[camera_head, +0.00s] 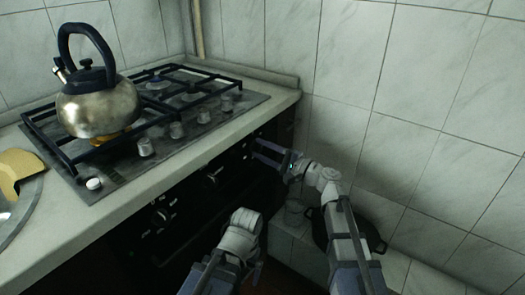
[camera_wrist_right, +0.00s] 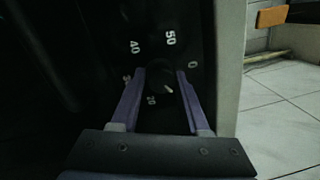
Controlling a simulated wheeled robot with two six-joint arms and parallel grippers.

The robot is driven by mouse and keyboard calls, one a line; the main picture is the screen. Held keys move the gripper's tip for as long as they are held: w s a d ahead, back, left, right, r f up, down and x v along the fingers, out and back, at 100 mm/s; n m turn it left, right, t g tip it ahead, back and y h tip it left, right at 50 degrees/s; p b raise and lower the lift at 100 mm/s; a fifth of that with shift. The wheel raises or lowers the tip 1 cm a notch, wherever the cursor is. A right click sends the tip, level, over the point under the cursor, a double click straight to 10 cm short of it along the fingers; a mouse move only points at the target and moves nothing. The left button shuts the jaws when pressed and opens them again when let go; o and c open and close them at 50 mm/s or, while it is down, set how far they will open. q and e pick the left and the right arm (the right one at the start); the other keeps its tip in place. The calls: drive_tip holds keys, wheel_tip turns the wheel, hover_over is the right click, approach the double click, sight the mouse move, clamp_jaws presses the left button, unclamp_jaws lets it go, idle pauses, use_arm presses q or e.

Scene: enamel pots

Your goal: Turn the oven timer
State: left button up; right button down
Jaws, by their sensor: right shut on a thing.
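The oven timer (camera_wrist_right: 160,87) is a round black knob with a small pale mark, ringed by white numbers on the dark oven front (camera_head: 180,220). In the right wrist view its mark points to the lower right. My right gripper (camera_head: 272,153) is at the far right end of the oven front. In the wrist view its two purple-grey fingers (camera_wrist_right: 160,80) lie on either side of the knob and are shut on it. In the head view the timer is hidden behind the gripper. My left arm is low in front of the oven; its fingers do not show clearly.
Other oven knobs (camera_head: 162,217) sit on the front to the left. A steel kettle (camera_head: 100,108) stands on the hob (camera_head: 205,112) above. A tiled wall (camera_head: 400,110) closes the right side, with a dark pot (camera_head: 375,240) low beside my right arm.

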drive_tip(key=shift+w+r, duration=0.1)
drive_tip(key=shift+c, duration=2.2)
unclamp_jaws()
drive_tip(key=v, duration=0.8)
drive_tip(key=shift+b, duration=0.4)
drive_tip(key=shift+a, duration=0.1)
